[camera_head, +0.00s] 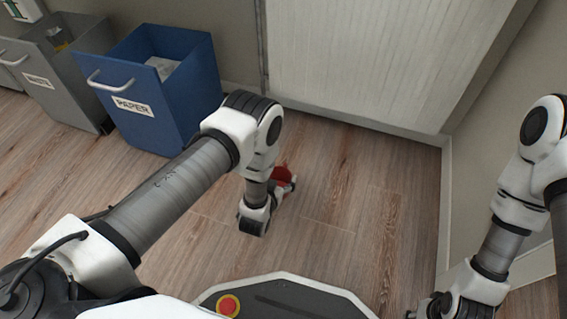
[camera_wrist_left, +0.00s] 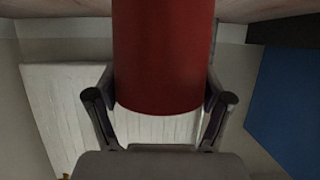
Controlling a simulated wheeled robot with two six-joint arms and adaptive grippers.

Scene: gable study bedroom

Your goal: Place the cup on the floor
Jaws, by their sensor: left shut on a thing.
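The red cup (camera_head: 281,174) is mostly hidden behind my left wrist in the head view. My left gripper (camera_head: 287,184) is shut on it, low over the wooden floor (camera_head: 335,190). In the left wrist view the cup (camera_wrist_left: 163,50) fills the top middle, between the two fingers of my left gripper (camera_wrist_left: 160,100). I cannot tell whether the cup touches the floor. My right arm comes in at the right of the head view. Its gripper (camera_head: 432,305) is partly cut off at the bottom edge, and its jaws cannot be made out.
A blue paper bin (camera_head: 165,100) and a grey bin (camera_head: 60,85) stand at the back left. A white ribbed panel (camera_head: 380,55) closes off the back, and a wall (camera_head: 500,130) is at the right. The floor around the left gripper is clear.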

